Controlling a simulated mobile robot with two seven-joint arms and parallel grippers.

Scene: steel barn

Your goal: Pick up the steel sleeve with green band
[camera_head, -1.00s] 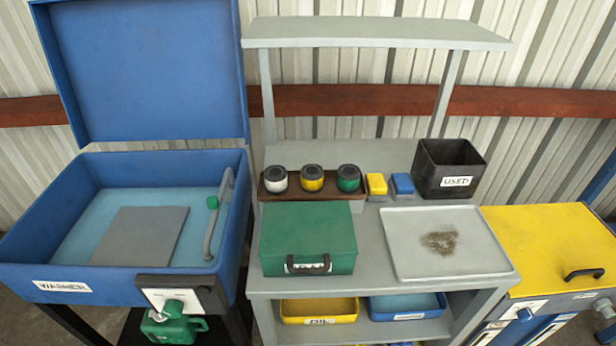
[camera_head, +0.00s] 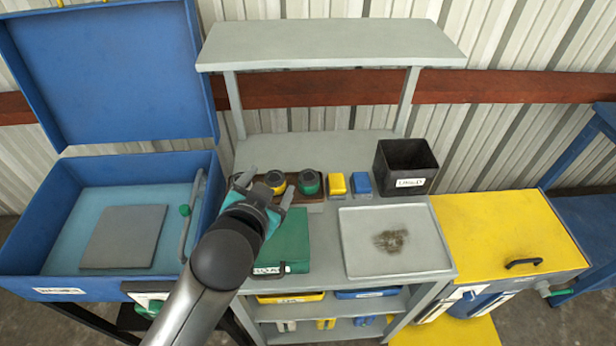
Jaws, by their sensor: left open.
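I cannot make out a clear steel sleeve with a green band. The nearest match in colour is a round dark-topped pot with a green body (camera_head: 309,183), on the brown tray (camera_head: 296,201) at the back of the bench. A yellow pot (camera_head: 276,179) stands to its left; the white pot is hidden behind my gripper. My left gripper (camera_head: 264,186) is open over the left end of the tray, in front of the pots. It looks empty. My left arm covers part of the green case (camera_head: 293,240). My right gripper is not in view.
A grey tray with a brown stain (camera_head: 360,262) and a black bin labelled USED (camera_head: 397,182) are at right. Yellow (camera_head: 338,184) and blue (camera_head: 361,184) blocks stand beside the pots. An upper shelf (camera_head: 330,40) overhangs the bench. An open blue washer (camera_head: 60,285) is at left.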

